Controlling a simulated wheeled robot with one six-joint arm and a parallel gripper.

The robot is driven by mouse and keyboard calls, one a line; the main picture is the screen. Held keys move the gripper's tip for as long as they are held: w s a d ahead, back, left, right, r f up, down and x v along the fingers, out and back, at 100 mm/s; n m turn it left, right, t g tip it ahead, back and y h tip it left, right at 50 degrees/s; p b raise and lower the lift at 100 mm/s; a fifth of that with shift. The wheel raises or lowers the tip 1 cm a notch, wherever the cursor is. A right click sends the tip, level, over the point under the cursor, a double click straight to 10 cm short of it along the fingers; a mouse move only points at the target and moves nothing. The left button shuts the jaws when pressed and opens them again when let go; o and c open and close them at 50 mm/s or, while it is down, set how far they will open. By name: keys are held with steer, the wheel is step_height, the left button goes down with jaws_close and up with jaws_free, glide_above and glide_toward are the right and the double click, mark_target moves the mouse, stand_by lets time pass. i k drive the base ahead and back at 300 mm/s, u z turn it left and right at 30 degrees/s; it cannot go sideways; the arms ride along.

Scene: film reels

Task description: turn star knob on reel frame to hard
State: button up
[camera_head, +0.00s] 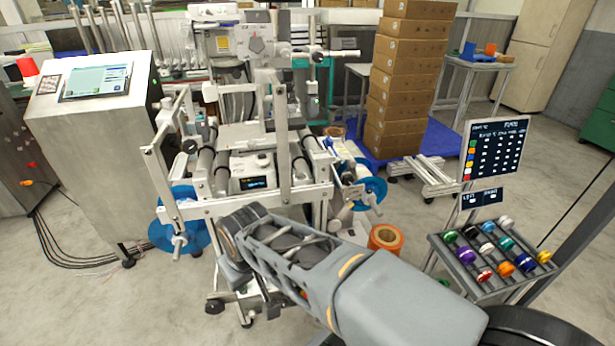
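The reel frame (285,150) is a pale metal stand on castors in the middle of the view. Blue reels hang low on the frame, one at the left (165,238) and one at the right (371,188), each with a metal hub or handle in front. My arm reaches in from the lower right and covers the frame's lower front. I cannot make out my gripper's fingers; they appear hidden or outside the view.
A screen console (100,125) stands close on the left, with cables on the floor. Stacked cartons (405,80) stand behind right. An orange roll (385,240) is on the floor. A tray of coloured spools (480,280) and a dark display board (494,148) are at right.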

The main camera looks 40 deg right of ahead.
mark_target(347, 179)
steer(key=u, duration=0.9)
steer(key=k, duration=1)
steer(key=z, duration=1.05)
steer(key=i, duration=0.5)
steer(key=u, duration=0.05)
